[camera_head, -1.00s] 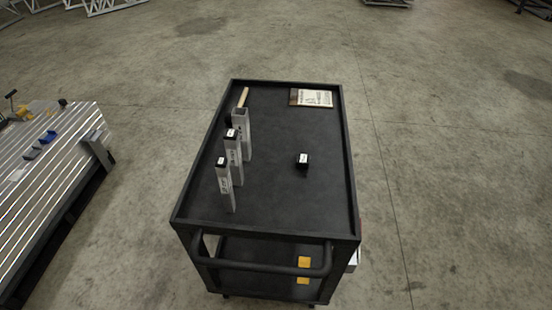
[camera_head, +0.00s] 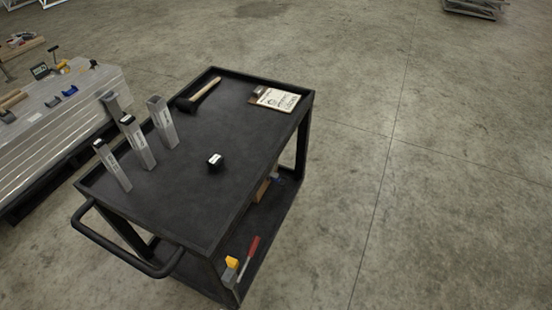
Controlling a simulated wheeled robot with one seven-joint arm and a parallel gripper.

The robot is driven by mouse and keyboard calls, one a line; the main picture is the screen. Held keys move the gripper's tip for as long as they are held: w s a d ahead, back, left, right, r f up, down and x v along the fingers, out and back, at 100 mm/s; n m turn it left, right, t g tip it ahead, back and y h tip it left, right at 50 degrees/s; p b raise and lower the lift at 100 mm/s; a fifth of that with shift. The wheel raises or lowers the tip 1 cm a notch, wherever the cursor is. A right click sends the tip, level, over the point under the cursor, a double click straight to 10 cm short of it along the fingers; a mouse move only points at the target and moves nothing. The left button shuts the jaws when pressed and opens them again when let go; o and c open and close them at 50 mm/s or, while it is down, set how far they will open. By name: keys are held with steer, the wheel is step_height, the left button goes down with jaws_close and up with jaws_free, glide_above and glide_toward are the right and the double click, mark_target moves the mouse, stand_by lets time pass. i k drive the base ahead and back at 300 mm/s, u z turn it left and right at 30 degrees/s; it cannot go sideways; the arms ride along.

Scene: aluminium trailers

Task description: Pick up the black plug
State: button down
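The black plug (camera_head: 215,161) is a small dark block with a white label on top. It sits alone near the middle of the black cart's top tray (camera_head: 200,210). Bare tray surface surrounds it. My gripper is not in view.
Several upright grey aluminium profiles (camera_head: 163,122) stand along the tray's left side. The cart's handle (camera_head: 120,248) faces the near left.

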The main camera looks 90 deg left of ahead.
mark_target(215, 161)
steer(key=i, duration=1.25)
steer(key=u, duration=4.25)
steer(key=i, duration=1.65)
